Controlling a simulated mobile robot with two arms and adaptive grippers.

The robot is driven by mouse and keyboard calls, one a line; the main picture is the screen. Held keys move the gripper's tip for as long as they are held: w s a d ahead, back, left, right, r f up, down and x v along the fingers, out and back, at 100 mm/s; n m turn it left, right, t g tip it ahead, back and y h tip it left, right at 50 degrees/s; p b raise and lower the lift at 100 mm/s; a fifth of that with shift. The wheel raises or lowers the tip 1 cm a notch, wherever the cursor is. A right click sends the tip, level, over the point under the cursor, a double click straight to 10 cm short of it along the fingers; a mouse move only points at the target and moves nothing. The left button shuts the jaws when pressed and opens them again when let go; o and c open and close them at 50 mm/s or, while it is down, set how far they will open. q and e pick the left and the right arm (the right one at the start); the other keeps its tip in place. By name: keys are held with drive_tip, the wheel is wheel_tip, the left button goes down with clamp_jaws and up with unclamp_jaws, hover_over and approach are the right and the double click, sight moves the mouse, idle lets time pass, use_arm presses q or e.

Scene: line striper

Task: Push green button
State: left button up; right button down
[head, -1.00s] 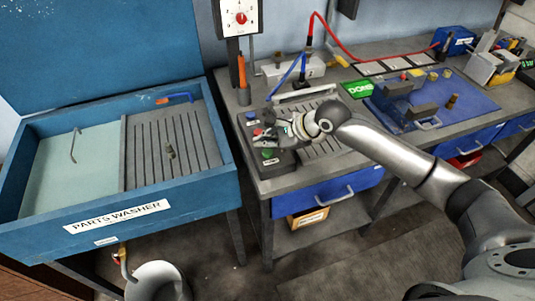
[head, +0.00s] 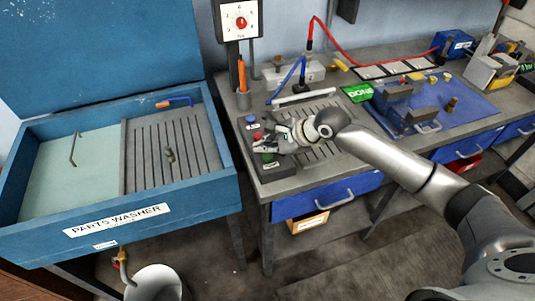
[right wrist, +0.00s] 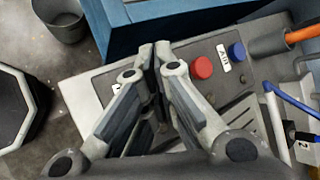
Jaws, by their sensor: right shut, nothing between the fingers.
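The green button (head: 268,157) is on the near end of a small grey button box (head: 277,173) on the bench. A red button (head: 258,136) sits in the middle of the box and a blue button (head: 250,120) at its far end. My right gripper (head: 265,146) is shut and empty, its fingertips just over or beside the green button; contact cannot be told. In the right wrist view its fingers (right wrist: 152,52) are together, with the red button (right wrist: 201,68) and blue button (right wrist: 236,50) to their right. The green button is hidden there. My left gripper is out of view.
A blue parts washer (head: 120,216) stands left of the bench. A holder with an orange-handled tool (head: 242,77) is behind the box. A green DONE sign (head: 357,92) and a blue mat (head: 470,105) with parts lie right.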

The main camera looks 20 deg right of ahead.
sight(266, 158)
idle(0.5)
drive_tip(key=shift+f+p, duration=0.3)
drive_tip(key=shift+p, duration=0.15)
drive_tip(key=shift+f, duration=0.15)
drive_tip(key=shift+f, duration=0.5)
idle(0.3)
drive_tip(key=shift+r+p, duration=0.1)
drive_tip(key=shift+p, duration=0.2)
drive_tip(key=shift+r+p, duration=0.85)
drive_tip(key=shift+p, duration=0.4)
wheel_tip(266, 158, up, 6)
drive_tip(key=p, duration=0.8)
